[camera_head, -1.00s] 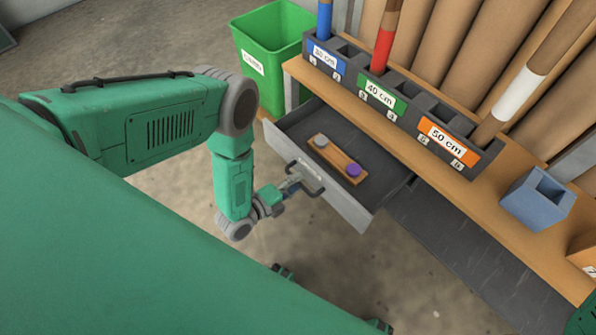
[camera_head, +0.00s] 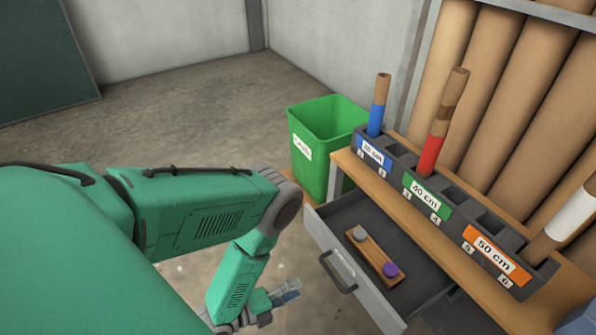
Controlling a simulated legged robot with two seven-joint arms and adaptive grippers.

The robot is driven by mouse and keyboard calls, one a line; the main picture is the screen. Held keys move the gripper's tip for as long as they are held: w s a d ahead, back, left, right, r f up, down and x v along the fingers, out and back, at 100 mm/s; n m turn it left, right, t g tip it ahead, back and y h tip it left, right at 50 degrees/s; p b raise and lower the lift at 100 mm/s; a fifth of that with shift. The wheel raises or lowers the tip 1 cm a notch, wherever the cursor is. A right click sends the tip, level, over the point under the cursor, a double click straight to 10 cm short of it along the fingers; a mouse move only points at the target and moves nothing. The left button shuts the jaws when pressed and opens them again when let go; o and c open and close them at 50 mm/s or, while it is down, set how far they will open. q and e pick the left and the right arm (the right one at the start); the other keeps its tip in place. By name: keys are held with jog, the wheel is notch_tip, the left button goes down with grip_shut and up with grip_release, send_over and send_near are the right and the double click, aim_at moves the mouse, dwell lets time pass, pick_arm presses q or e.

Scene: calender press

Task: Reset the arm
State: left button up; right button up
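My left arm comes in from the left, bent down at the elbow. My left gripper (camera_head: 287,292) is low in front of the drawer, to the left of its handle (camera_head: 339,273) and apart from it. Its fingers are small and blurred, so I cannot tell whether they are open or shut. The grey drawer (camera_head: 362,289) stands pulled out below the wooden bench. In it lies a wooden block (camera_head: 372,253) with a grey knob and a purple knob. My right gripper is not in view.
A green bin (camera_head: 325,145) stands left of the bench (camera_head: 400,215). On the bench a dark rack with blue, green and orange labels (camera_head: 490,253) holds several tubes. Large brown rolls (camera_head: 520,95) stand behind. The concrete floor (camera_head: 190,120) at the left is clear.

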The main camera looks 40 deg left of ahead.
pick_arm(q)
jog(key=s+r+n+g+y+p, duration=0.2)
jog(key=s+r+n+g+p, duration=0.3)
jog(key=r+n, duration=0.4)
jog(key=s+a+r+n+g+y+p, duration=0.1)
jog(key=s+r+n+g+y+p, duration=0.2)
jog(key=s+r+n+g, duration=0.4)
notch_tip(320, 180, up, 3)
jog(key=n+g+p, duration=0.1)
jog(key=n+g, duration=0.1)
jog(key=n, duration=0.3)
jog(key=shift+s+a+p, duration=0.15)
jog(key=shift+a+p, duration=0.15)
jog(key=shift+p, duration=0.05)
